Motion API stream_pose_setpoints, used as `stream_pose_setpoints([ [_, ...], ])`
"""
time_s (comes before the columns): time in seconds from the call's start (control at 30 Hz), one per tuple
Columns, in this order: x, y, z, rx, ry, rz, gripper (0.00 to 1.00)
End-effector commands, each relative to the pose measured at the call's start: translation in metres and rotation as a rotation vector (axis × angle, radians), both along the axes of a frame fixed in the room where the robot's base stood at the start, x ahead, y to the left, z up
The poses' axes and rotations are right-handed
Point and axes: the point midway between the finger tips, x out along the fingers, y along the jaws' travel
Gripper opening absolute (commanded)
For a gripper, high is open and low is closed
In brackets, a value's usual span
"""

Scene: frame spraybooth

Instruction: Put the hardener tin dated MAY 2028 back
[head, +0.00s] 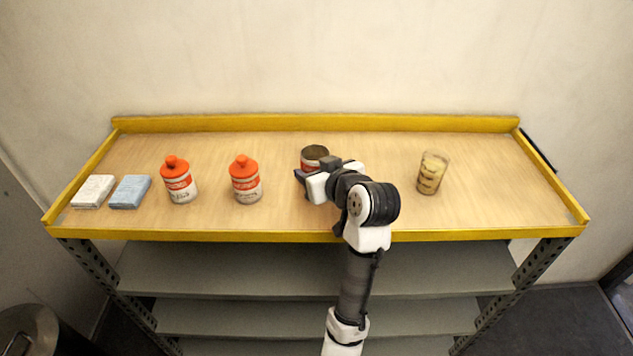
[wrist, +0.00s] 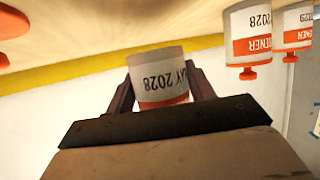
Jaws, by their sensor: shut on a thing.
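My gripper (head: 315,170) is shut on a pale tin with a red band, at the middle of the shelf top. In the wrist view this tin (wrist: 160,75) reads "AY 2028" upside down, the first letter or letters cut off, and sits between both fingers. In the head view a dark-topped, red-labelled tin (head: 314,153) shows at the fingers; no orange cap is visible on it. Two orange-capped hardener tins stand to the left, one nearer (head: 246,180) and one farther (head: 179,182). In the wrist view they read "2028" (wrist: 250,35) and "2029" (wrist: 292,25); their months are unreadable.
A glass with banded contents (head: 432,173) stands to the right. A white block (head: 93,191) and a blue block (head: 130,192) lie at the far left. A yellow rim (head: 320,124) edges the wooden top. Clear wood lies around the glass.

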Motion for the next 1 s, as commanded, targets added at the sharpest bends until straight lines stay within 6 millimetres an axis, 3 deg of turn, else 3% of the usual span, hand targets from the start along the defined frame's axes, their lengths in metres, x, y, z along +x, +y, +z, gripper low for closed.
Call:
stream_pose_setpoints([
  [0.3, -0.001, 0.000, -0.035, 0.001, 0.003, 0.000, 0.26],
  [0.73, 0.000, 0.000, -0.042, 0.000, 0.000, 0.000, 0.26],
  [0.77, 0.000, 0.000, -0.042, 0.000, 0.000, 0.000, 0.56],
  [0.9, 0.000, 0.000, -0.041, 0.000, 0.001, 0.000, 0.74],
  [1.0, 0.000, 0.000, -0.041, 0.000, 0.001, 0.000, 0.75],
])
